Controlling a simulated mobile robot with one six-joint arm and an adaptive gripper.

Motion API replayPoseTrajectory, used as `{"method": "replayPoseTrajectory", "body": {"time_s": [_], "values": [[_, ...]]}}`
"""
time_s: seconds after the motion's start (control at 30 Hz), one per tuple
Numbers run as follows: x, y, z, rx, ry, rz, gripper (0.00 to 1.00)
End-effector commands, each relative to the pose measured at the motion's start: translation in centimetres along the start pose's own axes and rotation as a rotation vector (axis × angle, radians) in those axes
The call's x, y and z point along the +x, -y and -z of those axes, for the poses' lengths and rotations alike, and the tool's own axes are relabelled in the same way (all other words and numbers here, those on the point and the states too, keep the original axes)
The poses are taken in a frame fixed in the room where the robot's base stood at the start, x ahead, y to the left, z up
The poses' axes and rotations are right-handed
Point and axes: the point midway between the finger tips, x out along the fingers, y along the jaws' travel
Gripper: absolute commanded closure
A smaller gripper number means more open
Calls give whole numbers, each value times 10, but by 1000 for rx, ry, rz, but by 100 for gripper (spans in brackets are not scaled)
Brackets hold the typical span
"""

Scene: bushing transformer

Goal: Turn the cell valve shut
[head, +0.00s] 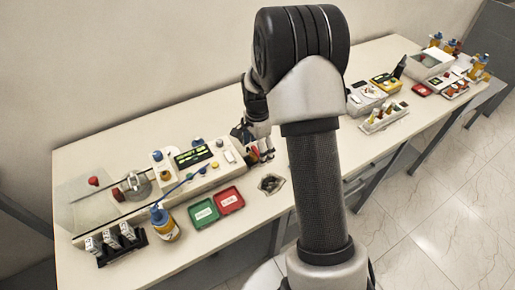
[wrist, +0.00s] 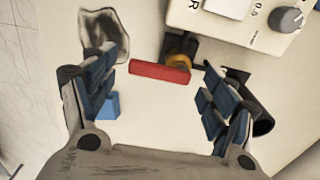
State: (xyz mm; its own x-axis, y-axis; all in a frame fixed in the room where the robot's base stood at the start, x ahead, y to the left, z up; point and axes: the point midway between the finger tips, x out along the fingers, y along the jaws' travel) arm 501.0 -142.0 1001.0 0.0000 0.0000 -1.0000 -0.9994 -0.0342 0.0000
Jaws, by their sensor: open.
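The cell valve shows in the wrist view as a red bar handle (wrist: 160,73) with a brass-coloured body (wrist: 179,61) behind it, by the lower edge of a white instrument. The handle lies roughly crosswise in the picture. My gripper (wrist: 160,95) is open, with one finger on each side of the handle and nothing between the pads touching it. In the head view my gripper (head: 262,143) is low over the bench at the right end of the instrument, partly hidden by my arm. The valve is mostly hidden there.
The white instrument (wrist: 242,22) with a grey knob (wrist: 287,20) is close beyond the right finger. A blue block (wrist: 107,105) is by the left finger, and a black cylinder (wrist: 262,118) by the right. Green (head: 203,213) and red (head: 229,200) trays lie in front on the bench.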

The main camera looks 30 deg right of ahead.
Motion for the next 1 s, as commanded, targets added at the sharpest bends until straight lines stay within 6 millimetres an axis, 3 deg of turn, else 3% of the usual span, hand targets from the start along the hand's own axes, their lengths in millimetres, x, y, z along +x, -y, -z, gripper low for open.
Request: {"method": "replayPoseTrajectory", "body": {"time_s": [0.67, 1.0], "values": [[0, 0, 0, 0, 0, 0, 65], [-1, 0, 1, -49, 0, -1, 66]]}}
